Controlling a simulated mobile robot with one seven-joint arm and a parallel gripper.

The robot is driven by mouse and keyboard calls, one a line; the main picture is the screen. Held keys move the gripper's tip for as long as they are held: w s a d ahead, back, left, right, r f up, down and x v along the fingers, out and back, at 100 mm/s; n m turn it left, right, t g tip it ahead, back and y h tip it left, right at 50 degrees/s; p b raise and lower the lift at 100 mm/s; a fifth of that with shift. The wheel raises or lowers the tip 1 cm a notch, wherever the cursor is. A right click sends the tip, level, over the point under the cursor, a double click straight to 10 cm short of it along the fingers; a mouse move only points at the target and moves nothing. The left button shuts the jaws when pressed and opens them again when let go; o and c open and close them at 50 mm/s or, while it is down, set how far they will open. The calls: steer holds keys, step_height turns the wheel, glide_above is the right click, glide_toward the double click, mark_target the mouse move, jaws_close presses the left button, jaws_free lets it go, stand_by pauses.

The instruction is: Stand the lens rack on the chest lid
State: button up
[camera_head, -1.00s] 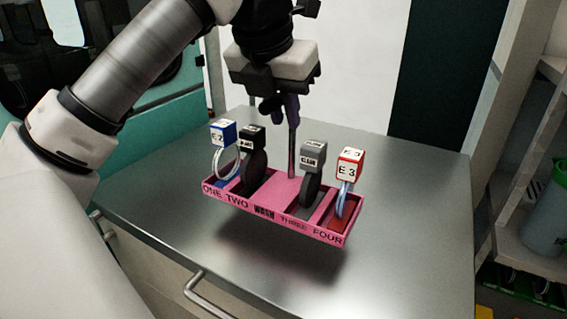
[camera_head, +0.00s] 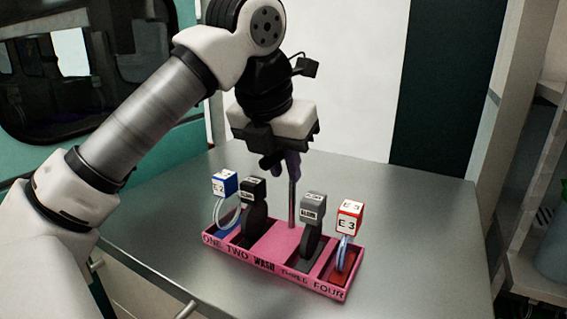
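The lens rack (camera_head: 272,243) is a long pink tray with a thin upright metal rod at its middle. It stands level over the grey metal chest lid (camera_head: 400,230); I cannot tell for sure whether its underside touches. Its front wall reads ONE, TWO, WASH, THREE, FOUR. It holds a blue-topped piece marked E 2 (camera_head: 224,183), a black one (camera_head: 253,190), a grey one (camera_head: 313,207) and a red-topped one marked E 3 (camera_head: 350,216). My gripper (camera_head: 291,170) points down above the rack, shut on the top of the rod. Its fingertips are partly hidden.
The lid is bare around the rack, with free room to the right and behind. A bar handle (camera_head: 186,310) shows at the front left below the lid's edge. Shelving (camera_head: 540,200) stands at the right. A teal wall with a window is at the left.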

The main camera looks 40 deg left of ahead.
steer(key=o, duration=0.4)
steer(key=shift+c, duration=0.2)
steer(key=shift+r, duration=0.1)
steer(key=shift+r+p, duration=0.3)
steer(key=p+v, duration=0.7)
steer(key=v, duration=0.4)
steer(key=shift+s+d+r+p, duration=0.1)
steer(key=shift+s+r+p, duration=0.1)
steer(key=shift+r+p, duration=0.1)
steer(key=shift+f, duration=0.1)
